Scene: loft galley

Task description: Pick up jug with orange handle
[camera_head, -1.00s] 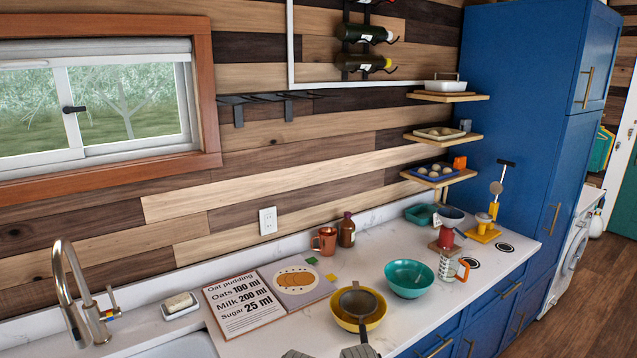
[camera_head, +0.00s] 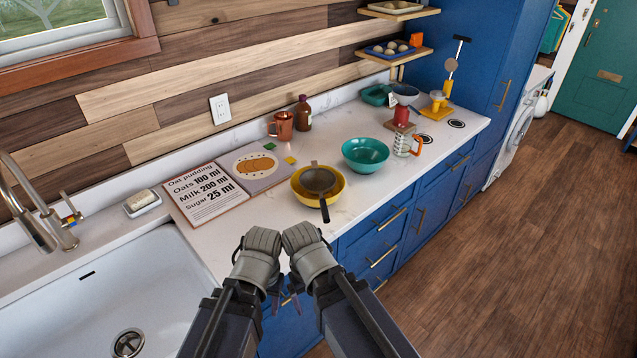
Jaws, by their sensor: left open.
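The jug with the orange handle (camera_head: 403,145) stands upright on the white counter, right of the teal bowl. It looks clear with markings, and its orange handle faces right. My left gripper (camera_head: 274,302) is low in the picture, in front of the counter's front edge, partly hidden by my arm. It is open and well apart from the jug. My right gripper (camera_head: 295,300) is close beside it, mostly hidden behind my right arm, so its jaws are unclear.
A yellow bowl (camera_head: 338,194) with a dark-handled strainer (camera_head: 318,179) and a teal bowl (camera_head: 366,166) stand left of the jug. A red item (camera_head: 401,116) stands behind it. The sink (camera_head: 60,290) is at left. Open floor (camera_head: 530,240) lies right.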

